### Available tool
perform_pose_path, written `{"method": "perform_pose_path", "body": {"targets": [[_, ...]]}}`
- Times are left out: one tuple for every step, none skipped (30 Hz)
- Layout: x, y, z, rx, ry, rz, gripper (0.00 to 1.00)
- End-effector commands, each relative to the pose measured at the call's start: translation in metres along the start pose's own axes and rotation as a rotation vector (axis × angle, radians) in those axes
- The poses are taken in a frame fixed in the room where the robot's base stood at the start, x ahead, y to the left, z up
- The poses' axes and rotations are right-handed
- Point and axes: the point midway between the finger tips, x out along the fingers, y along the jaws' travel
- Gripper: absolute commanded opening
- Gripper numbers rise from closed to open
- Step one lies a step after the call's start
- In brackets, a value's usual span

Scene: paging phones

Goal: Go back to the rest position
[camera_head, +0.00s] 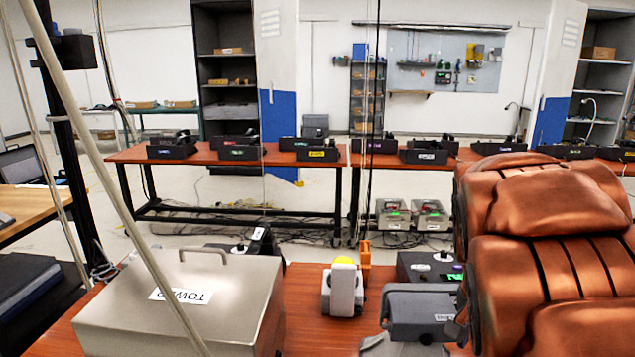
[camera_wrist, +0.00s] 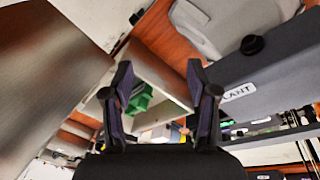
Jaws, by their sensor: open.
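My gripper (camera_wrist: 160,85) shows in the wrist view with its two dark fingers spread apart and nothing between them. In the head view my copper-coloured arm fills the right side, and I cannot make out the fingers there. A dark grey box (camera_wrist: 275,75) with a label reading "PLANT" is to the right of the fingers in the wrist view. A grey box with a white label (camera_head: 422,308) stands on the near red-brown table (camera_head: 308,300), close to my arm in the head view.
A large metal case (camera_head: 225,290) with a handle and a label stands at the near left. A white device with a yellow top (camera_head: 342,288) stands mid-table, by an orange piece (camera_head: 366,258). Far tables (camera_head: 225,160) carry several dark boxes. Floor (camera_head: 225,190) lies between the tables.

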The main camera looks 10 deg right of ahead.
Motion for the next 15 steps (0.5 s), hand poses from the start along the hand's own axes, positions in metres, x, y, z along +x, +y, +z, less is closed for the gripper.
{"method": "perform_pose_path", "body": {"targets": [[-0.01,-0.002,0.022,-0.079,-0.014,-0.014,0.58],[-0.011,-0.002,0.035,-0.126,-0.025,-0.02,0.58],[-0.014,-0.002,0.052,-0.191,-0.039,-0.028,0.58],[-0.016,-0.002,0.065,-0.24,-0.048,-0.034,0.58],[-0.017,-0.001,0.077,-0.291,-0.057,-0.04,0.58],[-0.018,0.001,0.095,-0.358,-0.073,-0.048,0.58],[-0.019,0.002,0.108,-0.41,-0.082,-0.056,0.58],[-0.021,0.004,0.12,-0.462,-0.09,-0.063,0.58],[-0.021,0.007,0.136,-0.532,-0.104,-0.069,0.58],[-0.021,0.01,0.149,-0.585,-0.114,-0.074,0.58],[-0.022,0.013,0.161,-0.637,-0.122,-0.081,0.58],[-0.022,0.017,0.175,-0.705,-0.132,-0.089,0.58],[-0.022,0.02,0.185,-0.753,-0.142,-0.092,0.58],[-0.021,0.024,0.195,-0.798,-0.15,-0.095,0.58],[-0.021,0.029,0.206,-0.854,-0.157,-0.1,0.58]]}}
